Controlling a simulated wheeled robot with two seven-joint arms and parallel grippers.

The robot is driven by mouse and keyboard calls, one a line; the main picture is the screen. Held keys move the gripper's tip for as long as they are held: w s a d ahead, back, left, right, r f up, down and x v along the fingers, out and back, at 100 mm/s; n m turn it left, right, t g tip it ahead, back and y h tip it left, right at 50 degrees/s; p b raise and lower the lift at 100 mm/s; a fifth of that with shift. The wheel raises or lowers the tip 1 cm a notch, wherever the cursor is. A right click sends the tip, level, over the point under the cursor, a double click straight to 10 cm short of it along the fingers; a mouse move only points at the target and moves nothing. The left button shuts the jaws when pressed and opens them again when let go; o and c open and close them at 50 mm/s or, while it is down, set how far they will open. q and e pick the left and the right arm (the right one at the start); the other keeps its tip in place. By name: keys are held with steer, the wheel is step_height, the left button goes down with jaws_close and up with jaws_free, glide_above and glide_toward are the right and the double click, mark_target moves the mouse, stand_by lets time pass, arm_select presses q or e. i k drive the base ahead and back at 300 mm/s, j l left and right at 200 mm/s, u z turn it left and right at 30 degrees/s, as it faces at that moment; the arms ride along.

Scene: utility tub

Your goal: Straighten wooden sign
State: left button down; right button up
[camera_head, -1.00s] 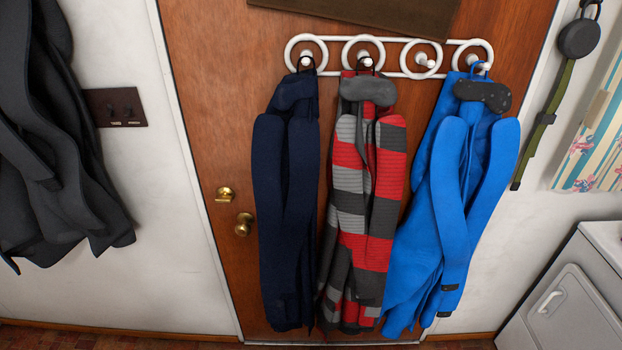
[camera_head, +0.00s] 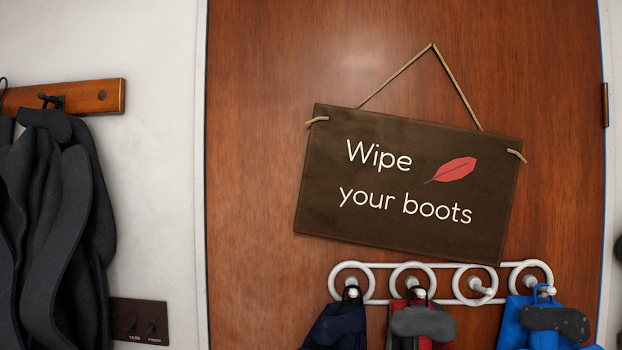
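The wooden sign (camera_head: 400,235) is a dark brown board with the words "Wipe your boots" and a red leaf. It hangs on the wooden door from a tan cord (camera_head: 395,78) that runs up to a single point above it. The sign is tilted, with its left side higher than its right. Its lower right corner comes close to the white hook rack below. Neither of my grippers shows in the head view.
A white ring-shaped hook rack (camera_head: 383,267) sits below the sign, holding a navy coat (camera_head: 335,328), a red and grey coat (camera_head: 422,322) and a blue coat (camera_head: 518,308). Dark coats (camera_head: 62,220) hang at left above a switch plate (camera_head: 138,321). The door around the sign is clear.

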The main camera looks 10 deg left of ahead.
mark_target(402, 184)
steer(key=i+j+z, duration=0.1)
steer(key=i+j, duration=0.2)
steer(key=i+j+z, duration=0.1)
steer(key=i+j, duration=0.2)
steer(key=j, duration=0.25)
steer(key=i+j+z, duration=0.1)
steer(key=i+j, duration=0.2)
steer(key=j, duration=0.15)
steer(key=u, duration=0.75)
steer(key=k+l+u, duration=0.15)
steer(key=u, duration=0.25)
steer(key=k+u, duration=0.4)
